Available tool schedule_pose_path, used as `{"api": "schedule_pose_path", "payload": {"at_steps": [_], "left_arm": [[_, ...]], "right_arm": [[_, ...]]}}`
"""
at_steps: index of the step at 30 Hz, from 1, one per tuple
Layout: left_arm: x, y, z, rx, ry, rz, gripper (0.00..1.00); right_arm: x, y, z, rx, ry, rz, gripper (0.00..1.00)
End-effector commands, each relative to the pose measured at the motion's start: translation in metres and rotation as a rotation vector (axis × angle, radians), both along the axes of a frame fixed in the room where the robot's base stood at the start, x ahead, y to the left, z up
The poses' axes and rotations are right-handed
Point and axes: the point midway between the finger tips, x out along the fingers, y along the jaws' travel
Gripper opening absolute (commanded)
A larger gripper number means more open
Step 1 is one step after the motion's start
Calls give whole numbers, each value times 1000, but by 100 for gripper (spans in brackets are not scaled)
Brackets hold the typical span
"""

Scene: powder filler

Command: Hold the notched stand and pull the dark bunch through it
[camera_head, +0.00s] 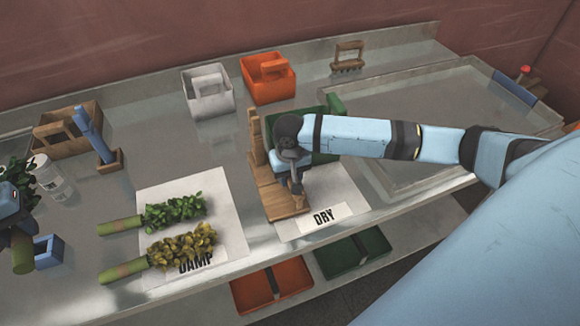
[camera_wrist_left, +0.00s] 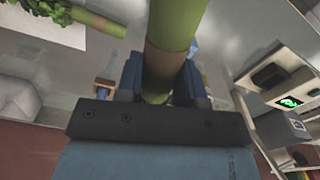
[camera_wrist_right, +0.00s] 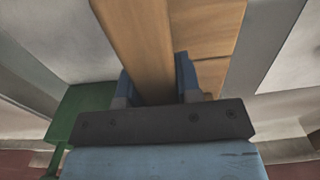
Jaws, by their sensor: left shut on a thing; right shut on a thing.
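The wooden notched stand (camera_head: 282,204) stands on the white sheet marked DRY, right of centre in the head view. My right gripper (camera_head: 296,185) is shut on a wooden upright of it, which also shows between the fingers in the right wrist view (camera_wrist_right: 140,45). My left gripper (camera_head: 14,218) is at the left edge, shut on the thick green stem (camera_wrist_left: 175,30) of a bunch, around its brown band. The stem's lower end (camera_head: 22,252) and dark leaves (camera_head: 16,172) show in the head view. The bunch is well apart from the stand. My right arm hides part of the stand.
Two leafy bunches, one green (camera_head: 175,209) and one yellowish (camera_head: 182,246), lie on the DAMP sheet (camera_head: 222,190) between my grippers. A blue upright tool (camera_head: 95,135), a clear jar (camera_head: 50,176) and a wooden caddy (camera_head: 66,133) stand at left. White (camera_head: 208,92), orange (camera_head: 268,80) and green (camera_head: 334,112) caddies stand behind.

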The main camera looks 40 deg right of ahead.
Motion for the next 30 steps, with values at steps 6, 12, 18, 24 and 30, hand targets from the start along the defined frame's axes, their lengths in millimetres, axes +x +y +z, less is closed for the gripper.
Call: {"api": "schedule_pose_path", "payload": {"at_steps": [6,12,18,24,30], "left_arm": [[0,0,0,0,0,0,10],[0,0,0,0,0,0,10],[0,0,0,0,0,0,10],[0,0,0,0,0,0,10],[0,0,0,0,0,0,10]], "right_arm": [[0,0,1,1,-1,0,8],[0,0,1,1,-1,0,8],[0,0,1,1,-1,0,62],[0,0,0,0,-1,0,62],[1,0,12,2,-3,0,62]]}}
